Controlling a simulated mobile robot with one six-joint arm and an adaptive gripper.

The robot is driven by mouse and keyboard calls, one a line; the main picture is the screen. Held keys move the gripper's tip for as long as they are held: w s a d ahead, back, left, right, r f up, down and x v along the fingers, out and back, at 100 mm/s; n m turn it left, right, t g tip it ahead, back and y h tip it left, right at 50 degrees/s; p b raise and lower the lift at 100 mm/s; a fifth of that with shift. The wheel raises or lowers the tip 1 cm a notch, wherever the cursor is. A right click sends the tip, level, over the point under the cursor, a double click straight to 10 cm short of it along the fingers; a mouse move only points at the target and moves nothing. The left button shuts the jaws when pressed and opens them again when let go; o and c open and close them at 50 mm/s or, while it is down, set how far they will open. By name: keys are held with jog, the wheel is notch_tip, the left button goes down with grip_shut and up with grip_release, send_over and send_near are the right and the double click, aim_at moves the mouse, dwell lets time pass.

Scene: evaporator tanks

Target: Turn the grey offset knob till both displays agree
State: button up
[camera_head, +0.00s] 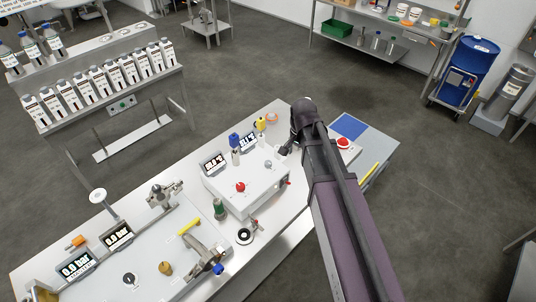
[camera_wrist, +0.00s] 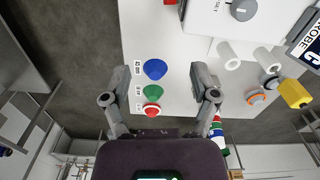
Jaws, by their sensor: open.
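The grey offset knob (camera_wrist: 243,10) is at the top edge of the wrist view, on a white panel with partly cut-off lettering. A small grey knob (camera_head: 268,163) also shows on the white instrument box in the head view. Two displays, a left one (camera_head: 213,163) and a right one (camera_head: 246,142), stand at the back of that box; their digits are too small to read surely. A display edge (camera_wrist: 309,38) marked PROBE shows in the wrist view. My gripper (camera_wrist: 160,82) is open and empty, its fingers apart from the grey knob. In the head view it (camera_head: 284,151) is beside the box.
Blue (camera_wrist: 155,69), green (camera_wrist: 153,92) and red (camera_wrist: 152,109) round caps lie in a row between my fingers in the wrist view. A yellow piece (camera_wrist: 294,93) is at right. A red button (camera_head: 344,142) is right of my arm.

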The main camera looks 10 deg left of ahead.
aim_at(268, 162)
jog(key=w+a+r+m+p, duration=0.1)
jog(key=w+a+r, duration=0.1)
jog(key=a, duration=0.3)
jog(key=w+a+r+m+p, duration=0.1)
jog(key=a+r+m+p, duration=0.1)
jog(key=a, duration=0.3)
jog(key=shift+w+a+r+m, duration=0.15)
jog(key=shift+w+a+m, duration=0.15)
jog(key=shift+w+a, duration=0.1)
jog(key=shift+d, duration=0.1)
notch_tip(268, 162, down, 14)
jog(key=b, duration=1.3)
jog(key=shift+r+b, duration=0.1)
jog(key=shift+b, duration=0.2)
grip_shut()
